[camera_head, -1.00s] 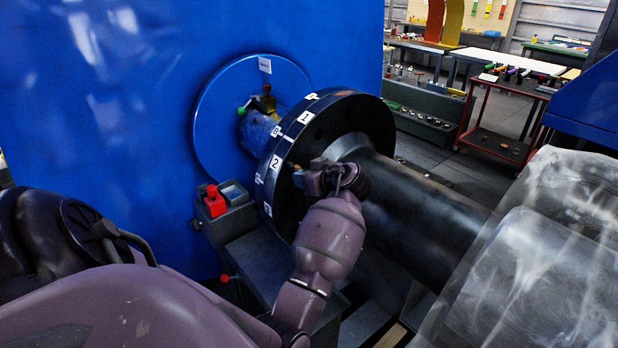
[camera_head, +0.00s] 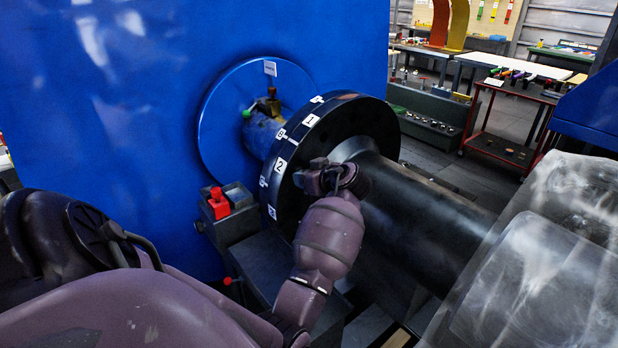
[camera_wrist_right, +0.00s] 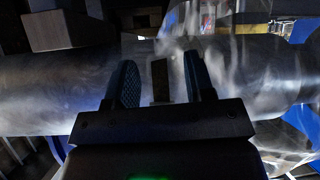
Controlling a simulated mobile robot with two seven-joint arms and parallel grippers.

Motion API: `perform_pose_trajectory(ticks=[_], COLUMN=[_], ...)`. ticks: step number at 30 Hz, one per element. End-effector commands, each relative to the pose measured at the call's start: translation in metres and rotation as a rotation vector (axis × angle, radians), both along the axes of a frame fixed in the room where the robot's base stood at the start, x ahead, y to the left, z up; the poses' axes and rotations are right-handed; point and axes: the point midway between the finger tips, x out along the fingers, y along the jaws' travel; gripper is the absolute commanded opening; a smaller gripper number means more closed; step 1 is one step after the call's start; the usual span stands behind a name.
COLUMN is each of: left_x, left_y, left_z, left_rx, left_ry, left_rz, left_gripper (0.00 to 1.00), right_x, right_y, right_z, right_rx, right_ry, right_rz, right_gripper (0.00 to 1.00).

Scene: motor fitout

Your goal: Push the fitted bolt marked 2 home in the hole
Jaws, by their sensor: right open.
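A black round flange (camera_head: 345,115) with white number labels on its rim stands at the end of a thick black shaft (camera_head: 425,215). The label 2 (camera_head: 280,165) faces me on the near side of the rim. My left gripper (camera_head: 308,173) is at the shaft-side face of the flange, close to label 2. Its fingers are small and dark, and I cannot tell whether they are open or hold anything. The bolt and its hole are hidden or too dark to make out there. My right gripper (camera_wrist_right: 160,85) shows only in the right wrist view, open, with its fingers apart.
A blue disc (camera_head: 228,120) and blue wall (camera_head: 110,90) stand behind the flange. A smoky clear cover (camera_head: 540,270) fills the lower right. A red cart (camera_head: 505,140) stands beyond the shaft.

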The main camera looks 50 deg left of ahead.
Motion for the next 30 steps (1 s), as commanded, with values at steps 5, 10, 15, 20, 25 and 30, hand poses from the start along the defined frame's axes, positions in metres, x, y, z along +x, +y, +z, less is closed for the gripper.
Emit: perform_pose_trajectory(ticks=[5,10,15,20,25,30], left_x=[0.001,0.000,0.000,0.000,-0.001,-0.004], left_y=[0.002,0.002,0.002,0.002,-0.019,-0.049], left_z=[0.002,0.001,-0.001,-0.001,0.007,0.019], left_rx=[0.004,0.002,-0.003,-0.002,-0.002,-0.002], left_ry=[-0.003,-0.002,0.002,0.001,-0.003,-0.004], left_rz=[-0.001,0.000,0.001,0.001,-0.003,-0.002], left_gripper=[0.55,0.74,0.74,0.74,0.74,0.74], right_x=[0.000,0.000,0.000,0.000,0.003,0.006], right_y=[0.000,0.000,0.000,0.000,0.001,0.001], right_z=[0.000,0.000,0.000,0.000,0.003,0.001], right_rx=[0.000,0.000,0.000,0.000,0.001,0.001], right_ry=[0.000,0.000,0.000,0.001,-0.010,-0.016], right_rz=[0.000,0.000,0.000,0.000,0.002,0.004], right_gripper=[0.49,0.49,0.49,0.49,0.49,0.49])
